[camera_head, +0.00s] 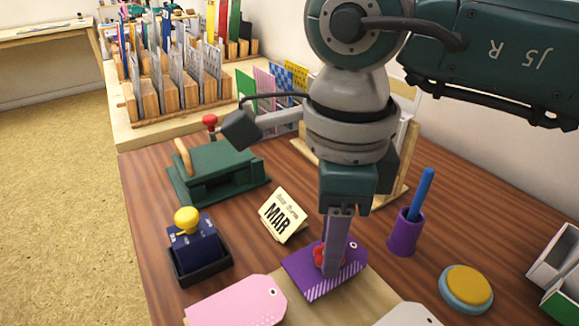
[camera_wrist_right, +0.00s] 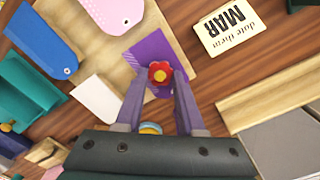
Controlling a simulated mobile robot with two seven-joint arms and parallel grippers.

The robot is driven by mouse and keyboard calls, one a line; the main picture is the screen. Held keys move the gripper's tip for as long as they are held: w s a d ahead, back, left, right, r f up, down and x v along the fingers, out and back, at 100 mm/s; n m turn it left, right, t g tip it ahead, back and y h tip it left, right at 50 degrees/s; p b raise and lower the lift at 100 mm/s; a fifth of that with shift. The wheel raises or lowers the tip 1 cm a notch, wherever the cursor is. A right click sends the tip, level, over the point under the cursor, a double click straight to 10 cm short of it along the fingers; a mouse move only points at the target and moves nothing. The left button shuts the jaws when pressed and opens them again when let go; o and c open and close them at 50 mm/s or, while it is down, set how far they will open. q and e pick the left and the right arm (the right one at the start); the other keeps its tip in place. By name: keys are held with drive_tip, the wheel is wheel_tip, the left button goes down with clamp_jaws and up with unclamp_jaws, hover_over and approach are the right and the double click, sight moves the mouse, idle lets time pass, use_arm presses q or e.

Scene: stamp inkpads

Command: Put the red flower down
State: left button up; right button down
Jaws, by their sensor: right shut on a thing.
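The red flower (camera_wrist_right: 160,74) is a small red stamp piece with a yellow centre, between the fingertips of my right gripper (camera_wrist_right: 160,84) in the right wrist view. My right gripper is shut on it. In the head view the red flower (camera_head: 322,256) shows partly behind the finger of my right gripper (camera_head: 334,270), low over a purple tag (camera_head: 300,279). I cannot tell whether the flower touches the tag. My left gripper is not in view.
A pink tag (camera_head: 236,302) lies on the wooden board to the left. A MAR card (camera_head: 282,215), a yellow-knobbed stamp on a dark pad (camera_head: 195,248), a purple cup (camera_head: 404,235) and a round yellow-topped pad (camera_head: 467,287) stand around. A green press (camera_head: 215,172) is behind.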

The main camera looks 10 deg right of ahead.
drive_tip(key=shift+f, duration=0.2)
drive_tip(key=c, duration=0.6)
unclamp_jaws()
drive_tip(key=shift+r, duration=0.1)
drive_tip(key=shift+r, duration=0.3)
wheel_tip(320, 180, up, 12)
drive_tip(key=shift+f+p, duration=0.15)
drive_tip(key=shift+p, duration=0.65)
